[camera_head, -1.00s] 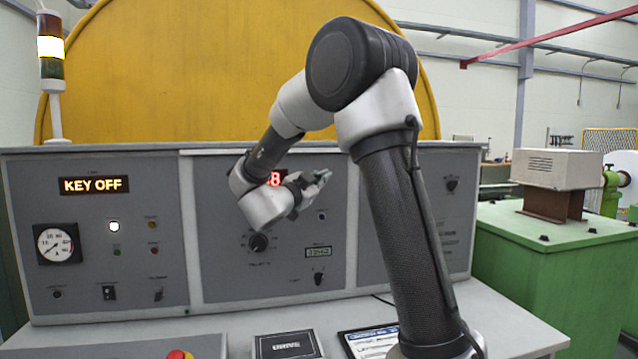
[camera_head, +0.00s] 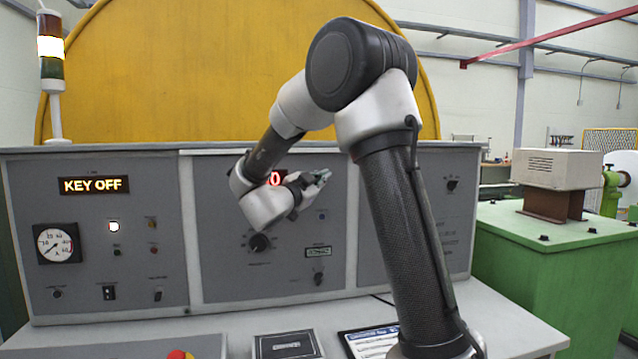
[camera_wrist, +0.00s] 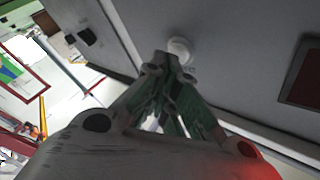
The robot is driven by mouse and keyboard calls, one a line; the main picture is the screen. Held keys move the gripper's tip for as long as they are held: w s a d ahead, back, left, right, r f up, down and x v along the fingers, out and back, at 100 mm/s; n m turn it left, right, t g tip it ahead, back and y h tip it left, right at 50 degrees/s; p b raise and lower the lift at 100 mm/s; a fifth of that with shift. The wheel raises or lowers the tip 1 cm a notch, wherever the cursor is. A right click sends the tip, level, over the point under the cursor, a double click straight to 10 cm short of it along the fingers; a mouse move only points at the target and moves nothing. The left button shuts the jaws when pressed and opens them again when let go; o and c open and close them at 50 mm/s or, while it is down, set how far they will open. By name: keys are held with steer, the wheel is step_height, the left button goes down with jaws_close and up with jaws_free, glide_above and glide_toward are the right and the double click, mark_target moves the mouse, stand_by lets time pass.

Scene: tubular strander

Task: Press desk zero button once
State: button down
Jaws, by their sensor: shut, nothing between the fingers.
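The grey control desk (camera_head: 228,225) stands in front of me. My gripper (camera_head: 321,177) is shut and empty in front of its middle panel. In the wrist view my gripper's closed fingertips (camera_wrist: 174,64) are right by a pale round button (camera_wrist: 180,48) on the panel; I cannot tell whether they touch it. Its label is not readable. In the head view a small round bluish button (camera_head: 322,215) shows just below my gripper. I cannot tell for sure if it is the same one. The red digit display (camera_head: 275,178) is partly hidden by my arm and shows a 0.
A dark knob (camera_head: 259,243) and a small grey-green display (camera_head: 318,252) are lower on the middle panel. The left panel has a lit KEY OFF sign (camera_head: 93,185) and a round gauge (camera_head: 57,244). A red button (camera_head: 180,355) and a dark box (camera_head: 287,344) are on the desktop.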

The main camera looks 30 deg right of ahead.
steer(key=shift+s+a, duration=0.1)
steer(key=shift+s, duration=0.4)
steer(key=shift+s+a, duration=0.25)
steer(key=shift+s, duration=0.55)
steer(key=shift+s+a, duration=0.2)
steer(key=shift+s, duration=0.6)
steer(key=shift+s+a, duration=0.25)
steer(key=shift+s, duration=0.55)
